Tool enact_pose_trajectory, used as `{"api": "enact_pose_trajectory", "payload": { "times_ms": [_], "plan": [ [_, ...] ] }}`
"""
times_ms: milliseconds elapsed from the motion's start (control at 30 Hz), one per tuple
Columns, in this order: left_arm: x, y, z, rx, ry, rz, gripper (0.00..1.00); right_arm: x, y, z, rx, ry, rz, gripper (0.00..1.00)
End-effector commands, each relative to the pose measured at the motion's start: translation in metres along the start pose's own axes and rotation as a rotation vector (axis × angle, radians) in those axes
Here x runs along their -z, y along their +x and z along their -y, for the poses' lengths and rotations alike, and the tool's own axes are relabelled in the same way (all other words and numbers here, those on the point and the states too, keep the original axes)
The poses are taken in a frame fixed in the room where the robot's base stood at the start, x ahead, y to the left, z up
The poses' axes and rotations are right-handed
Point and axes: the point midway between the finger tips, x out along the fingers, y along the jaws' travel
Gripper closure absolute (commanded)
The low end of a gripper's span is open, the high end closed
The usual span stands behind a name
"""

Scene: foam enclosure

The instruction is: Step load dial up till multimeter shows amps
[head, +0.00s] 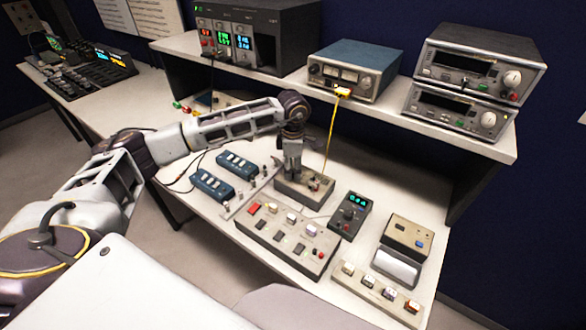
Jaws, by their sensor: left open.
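My left gripper (292,171) points down from the arm that comes in from the left. It is open, over the left part of a small grey box (318,198) on the bench. The gripper hides part of this box's top, so I cannot tell whether a dial sits between the fingers. A yellow lead (331,138) runs up from the box to a blue-topped instrument on the shelf. A dark handheld multimeter (350,215) with a lit green display and a round knob lies right of the box. Its digits are too small to read. My right gripper is not in view.
A grey panel with buttons (288,240) lies in front of the box. Two blue switch boxes (211,187) lie to the left. Another grey unit (408,238) lies to the right. The shelf (380,113) overhangs the bench's back, carrying several instruments.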

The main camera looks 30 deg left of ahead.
Motion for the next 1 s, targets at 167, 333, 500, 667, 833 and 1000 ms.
{"api": "enact_pose_trajectory", "payload": {
  "times_ms": [167,333,500,667,833,1000],
  "plan": [
    [0.0,-0.018,-0.001,-0.002,0.0,0.001,0.53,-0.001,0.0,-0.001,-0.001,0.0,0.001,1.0],
    [0.0,-0.042,-0.001,-0.003,0.001,0.002,0.53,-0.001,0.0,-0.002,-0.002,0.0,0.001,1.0],
    [0.0,-0.067,-0.001,-0.003,0.0,0.001,0.53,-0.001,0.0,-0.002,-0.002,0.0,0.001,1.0],
    [0.0,-0.09,-0.001,-0.003,-0.001,0.001,0.53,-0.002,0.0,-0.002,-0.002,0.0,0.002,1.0],
    [0.0,-0.106,-0.001,-0.001,-0.001,0.0,0.53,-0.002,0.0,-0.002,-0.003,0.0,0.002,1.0],
    [0.001,-0.113,-0.001,-0.001,-0.001,0.0,0.53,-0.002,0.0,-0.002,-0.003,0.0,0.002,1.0]
  ]
}}
